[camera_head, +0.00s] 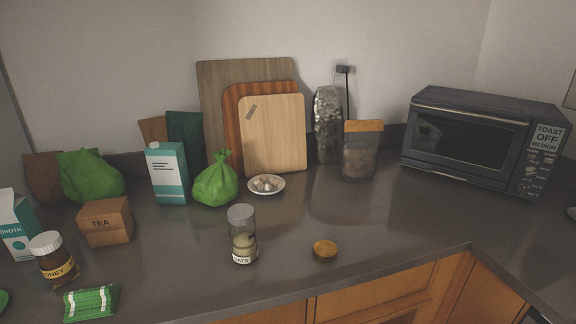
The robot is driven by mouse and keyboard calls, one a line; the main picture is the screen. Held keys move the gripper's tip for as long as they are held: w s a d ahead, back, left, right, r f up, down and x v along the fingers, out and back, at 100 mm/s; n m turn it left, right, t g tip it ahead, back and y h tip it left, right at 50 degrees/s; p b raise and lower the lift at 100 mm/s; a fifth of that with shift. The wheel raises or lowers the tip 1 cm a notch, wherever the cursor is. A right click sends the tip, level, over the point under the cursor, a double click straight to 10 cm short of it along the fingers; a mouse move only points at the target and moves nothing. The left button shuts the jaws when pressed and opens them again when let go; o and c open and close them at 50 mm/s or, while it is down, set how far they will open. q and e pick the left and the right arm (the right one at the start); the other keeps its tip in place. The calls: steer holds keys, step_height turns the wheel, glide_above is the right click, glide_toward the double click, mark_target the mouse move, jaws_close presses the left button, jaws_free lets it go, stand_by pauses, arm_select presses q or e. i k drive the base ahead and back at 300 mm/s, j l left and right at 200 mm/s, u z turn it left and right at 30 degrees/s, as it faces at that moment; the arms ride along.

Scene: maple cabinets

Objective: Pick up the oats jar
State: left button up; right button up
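The oats jar (242,236) stands upright on the dark counter, near its front edge and left of the picture's middle. It is a clear cylinder with a pale grey lid, pale contents and a label low on its front that reads partly as "OATS". Nothing touches it. Neither of my grippers shows in the head view.
A honey jar (53,260), a tea box (106,222) and a green packet (91,303) lie to the left. A green bag (215,184) and a small plate (266,192) stand behind. A round tan lid (325,250) lies to the right. The counter before the microwave (484,140) is clear.

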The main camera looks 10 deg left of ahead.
mark_target(244, 241)
steer(key=i+l+u, duration=0.1)
steer(key=l+u, duration=0.65)
steer(key=l, duration=0.2)
